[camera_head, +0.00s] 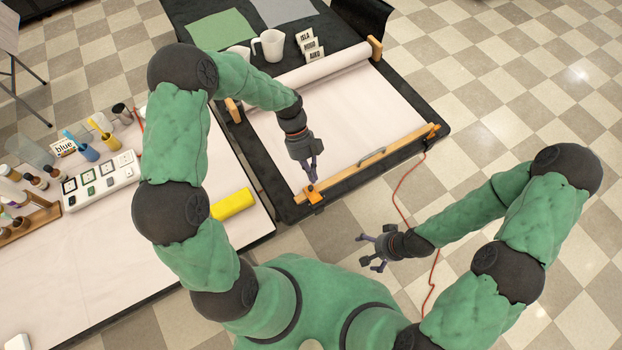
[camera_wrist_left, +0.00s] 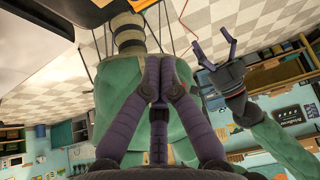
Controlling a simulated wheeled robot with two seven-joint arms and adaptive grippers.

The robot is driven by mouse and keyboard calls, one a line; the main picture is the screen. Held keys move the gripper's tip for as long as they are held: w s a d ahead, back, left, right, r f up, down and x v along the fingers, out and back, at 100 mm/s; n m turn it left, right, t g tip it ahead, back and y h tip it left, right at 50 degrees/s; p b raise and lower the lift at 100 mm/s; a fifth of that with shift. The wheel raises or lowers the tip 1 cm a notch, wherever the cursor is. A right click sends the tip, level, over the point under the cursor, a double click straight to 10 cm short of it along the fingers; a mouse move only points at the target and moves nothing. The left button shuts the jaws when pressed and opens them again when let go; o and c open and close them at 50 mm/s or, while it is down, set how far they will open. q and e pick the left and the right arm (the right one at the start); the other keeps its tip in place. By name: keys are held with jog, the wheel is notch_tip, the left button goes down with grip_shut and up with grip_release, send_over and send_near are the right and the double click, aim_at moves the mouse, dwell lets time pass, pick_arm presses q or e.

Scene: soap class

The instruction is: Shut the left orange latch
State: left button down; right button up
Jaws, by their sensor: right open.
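The left orange latch (camera_head: 315,198) sits at the near left end of the wooden bar (camera_head: 345,174) that lies across the near edge of the paper-covered table. My left gripper (camera_head: 311,176) hangs just above and behind this latch, pointing down; I cannot tell whether it touches it. Its fingers (camera_wrist_left: 153,68) are drawn together in the left wrist view, with nothing seen between them. Another orange latch (camera_head: 434,131) is at the bar's right end. My right gripper (camera_head: 372,250) is open and empty over the floor; it also shows in the left wrist view (camera_wrist_left: 214,52).
A paper roll (camera_head: 325,68) lies across the table, with a white mug (camera_head: 269,45) and name cards (camera_head: 309,44) behind it. A side table at left holds a yellow block (camera_head: 232,204), a power strip (camera_head: 100,182) and bottles. A red cable (camera_head: 398,192) hangs right of the bar.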

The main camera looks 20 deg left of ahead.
pick_arm(q)
jog(key=w+a+f, duration=0.2)
jog(key=w+a, duration=0.3)
jog(key=shift+w+a+f, duration=0.15)
jog(key=shift+a+f, duration=0.05)
jog(key=shift+a, duration=0.05)
pick_arm(e)
jog(key=shift+w+d+f, duration=0.15)
jog(key=shift+w+d, duration=0.05)
jog(key=shift+s, duration=0.1)
